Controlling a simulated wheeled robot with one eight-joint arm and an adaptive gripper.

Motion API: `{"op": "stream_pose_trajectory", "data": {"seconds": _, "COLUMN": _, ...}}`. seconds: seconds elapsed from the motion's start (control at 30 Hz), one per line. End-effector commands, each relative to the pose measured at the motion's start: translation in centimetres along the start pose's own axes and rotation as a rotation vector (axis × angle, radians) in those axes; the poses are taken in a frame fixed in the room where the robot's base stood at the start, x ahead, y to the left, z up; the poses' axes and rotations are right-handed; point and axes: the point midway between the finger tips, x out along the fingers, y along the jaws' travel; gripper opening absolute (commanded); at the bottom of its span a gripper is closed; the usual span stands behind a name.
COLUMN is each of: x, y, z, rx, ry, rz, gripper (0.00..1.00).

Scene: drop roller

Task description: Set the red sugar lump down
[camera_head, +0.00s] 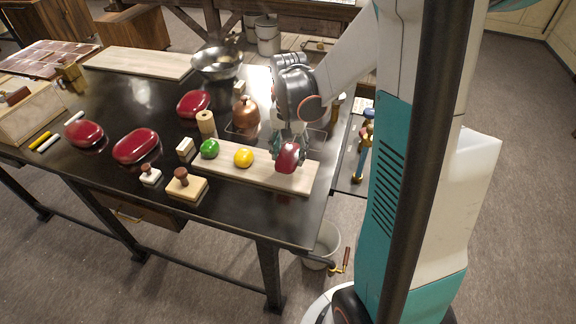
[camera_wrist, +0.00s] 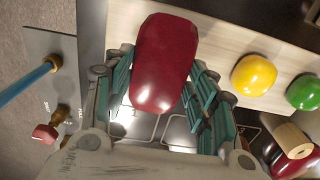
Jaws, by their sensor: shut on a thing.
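The red sugar lump (camera_head: 288,158) is a glossy dark red rounded block between the fingers of my gripper (camera_head: 288,146), over the right part of a pale wooden board (camera_head: 301,181). In the wrist view, the teal fingers of my gripper (camera_wrist: 162,82) are shut on the sides of the lump (camera_wrist: 164,60), and its far end reaches out past the fingertips over the board (camera_wrist: 222,45). I cannot tell whether its underside touches the board.
A yellow lump (camera_head: 243,158) and a green lump (camera_head: 209,149) sit left of it on the board. Other dark red lumps (camera_head: 136,145) lie on the black table. A stamp (camera_head: 186,184) stands in front, and a copper vessel (camera_head: 246,112) behind. The board's right end is bare.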

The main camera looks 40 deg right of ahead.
Motion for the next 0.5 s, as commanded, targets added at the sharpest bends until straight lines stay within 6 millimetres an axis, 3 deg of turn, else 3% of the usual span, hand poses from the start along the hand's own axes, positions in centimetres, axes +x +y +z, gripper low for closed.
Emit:
{"op": "stream_pose_trajectory", "data": {"seconds": 0.23, "x": 1.7, "y": 0.0, "z": 0.0, "rx": 0.0, "ry": 0.0, "rz": 0.0, "gripper": 0.26}}
{"op": "stream_pose_trajectory", "data": {"seconds": 0.5, "x": 5.0, "y": 0.0, "z": -0.1, "rx": 0.0, "ry": 0.0, "rz": 0.0, "gripper": 0.26}}
